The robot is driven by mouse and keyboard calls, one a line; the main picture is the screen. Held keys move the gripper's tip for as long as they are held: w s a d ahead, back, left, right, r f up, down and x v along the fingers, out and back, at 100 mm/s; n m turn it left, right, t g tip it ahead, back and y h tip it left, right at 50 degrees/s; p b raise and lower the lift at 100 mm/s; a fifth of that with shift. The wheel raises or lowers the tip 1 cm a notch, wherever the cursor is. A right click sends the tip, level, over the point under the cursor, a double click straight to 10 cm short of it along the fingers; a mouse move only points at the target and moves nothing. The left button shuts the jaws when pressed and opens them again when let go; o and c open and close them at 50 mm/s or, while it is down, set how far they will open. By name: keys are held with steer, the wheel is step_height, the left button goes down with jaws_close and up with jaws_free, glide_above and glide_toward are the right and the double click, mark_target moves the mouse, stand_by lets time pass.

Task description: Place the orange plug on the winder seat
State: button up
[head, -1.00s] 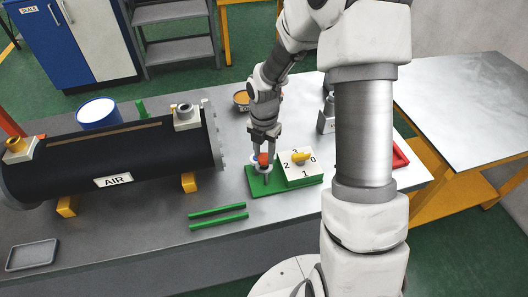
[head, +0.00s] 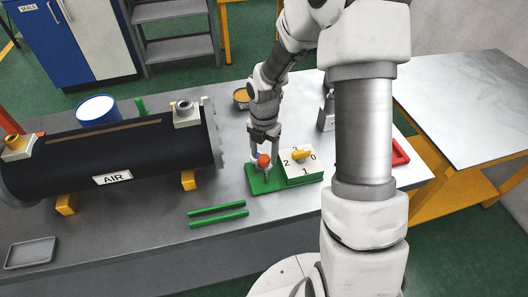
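The orange plug (head: 264,160) stands upright over the left part of the green base (head: 262,187), beside the white dial block. A grey part shows just under its orange top. This looks like the winder seat, though the contact beneath the plug is too small to make out. My gripper (head: 265,153) is directly above and around the plug's top, pointing down. Its two fingers are spread, one on each side of the plug, with a gap visible. The white block (head: 304,172) carries numbers and a yellow pointer (head: 302,154).
A black cylinder marked AIR (head: 112,150) lies to the left on yellow feet. Two green bars (head: 218,215) lie in front, and a grey tray (head: 31,252) is at the far left. A red tray (head: 399,152) is at right, partly behind my arm.

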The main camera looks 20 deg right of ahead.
steer(key=shift+o, duration=0.3)
steer(key=shift+r, duration=0.25)
step_height(320, 180, up, 17)
steer(key=shift+p, duration=0.4)
